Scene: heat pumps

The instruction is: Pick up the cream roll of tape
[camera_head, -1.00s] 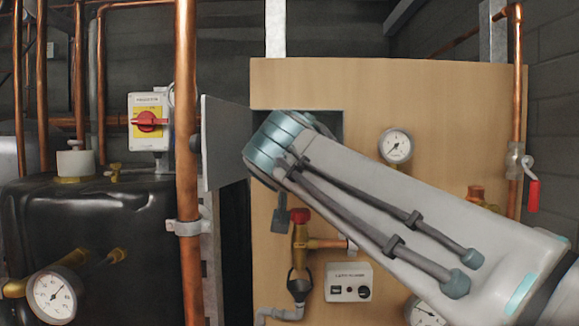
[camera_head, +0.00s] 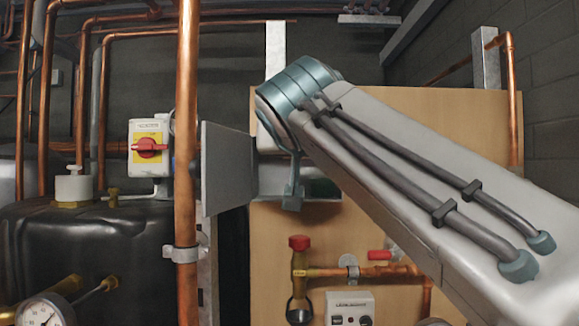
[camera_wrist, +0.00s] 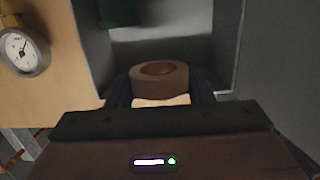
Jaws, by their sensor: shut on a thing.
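The cream roll of tape (camera_wrist: 146,88) shows in the middle of the wrist view, brownish in the shade, with its round hole facing up. My gripper (camera_wrist: 160,88) is shut on it, with dark fingers at its left and right sides. A bright pale patch shows just below the roll, between the fingers. The roll and fingertips cannot be made out there.
A vertical copper pipe (camera_head: 186,120) and a grey panel (camera_head: 227,168) stand left of my arm. The wooden board (camera_head: 400,105) is behind it. A red-topped valve (camera_head: 300,243) and a control box (camera_head: 349,308) sit below. A dial gauge (camera_wrist: 22,50) is at left in the wrist view.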

